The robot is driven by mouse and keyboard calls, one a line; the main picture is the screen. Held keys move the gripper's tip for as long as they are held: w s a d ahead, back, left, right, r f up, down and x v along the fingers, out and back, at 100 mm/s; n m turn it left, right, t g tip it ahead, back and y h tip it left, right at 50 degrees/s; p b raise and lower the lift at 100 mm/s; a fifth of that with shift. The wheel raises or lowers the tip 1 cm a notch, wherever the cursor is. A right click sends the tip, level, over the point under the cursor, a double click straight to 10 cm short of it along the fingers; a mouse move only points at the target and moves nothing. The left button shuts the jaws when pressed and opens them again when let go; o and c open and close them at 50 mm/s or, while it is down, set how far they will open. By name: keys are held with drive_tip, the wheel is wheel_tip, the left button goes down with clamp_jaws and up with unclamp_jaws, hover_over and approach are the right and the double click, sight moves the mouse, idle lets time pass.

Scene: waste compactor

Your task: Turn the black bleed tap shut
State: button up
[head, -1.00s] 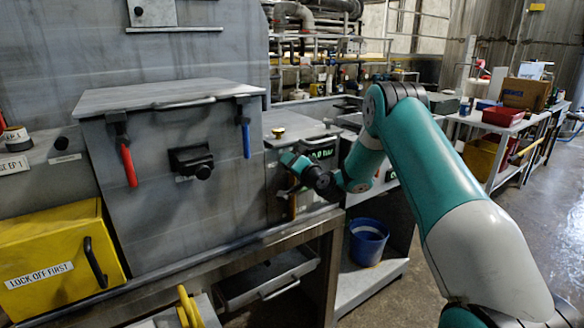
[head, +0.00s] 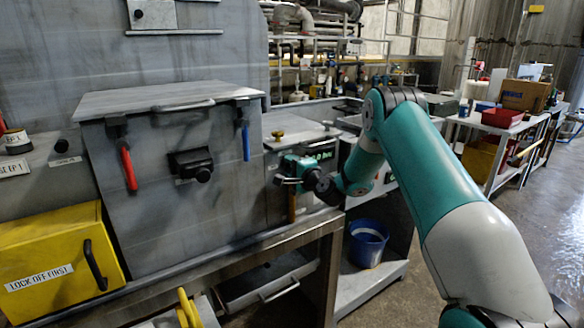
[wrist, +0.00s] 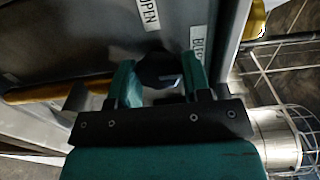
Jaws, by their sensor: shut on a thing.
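The black bleed tap (wrist: 158,68) shows between the two fingers in the wrist view, in front of a grey panel. A label reading "OPEN" and a partly hidden label starting "BLE" are beside it. My gripper (wrist: 158,84) has one teal finger on each side of the tap and is shut on it. In the head view my gripper (head: 280,181) is at the front of the small grey unit, right of the big grey box. The tap is hidden behind the gripper there, and its exact angle is hard to tell.
A brown bar (wrist: 55,92) and a wire cage (wrist: 282,80) flank the tap in the wrist view. A brass knob (head: 278,135) tops the unit. Left are a red handle (head: 129,168), a blue handle (head: 246,138) and a yellow box (head: 60,262). A blue bucket (head: 367,243) stands below.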

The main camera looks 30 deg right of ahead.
idle(0.4)
drive_tip(key=o, duration=0.8)
drive_tip(key=shift+o, duration=0.2)
drive_tip(key=s+b, duration=0.9)
drive_tip(key=s, duration=0.8)
drive_tip(key=shift+s+d+b, duration=0.2)
drive_tip(key=shift+d+b, duration=0.15)
drive_tip(key=shift+a, duration=0.1)
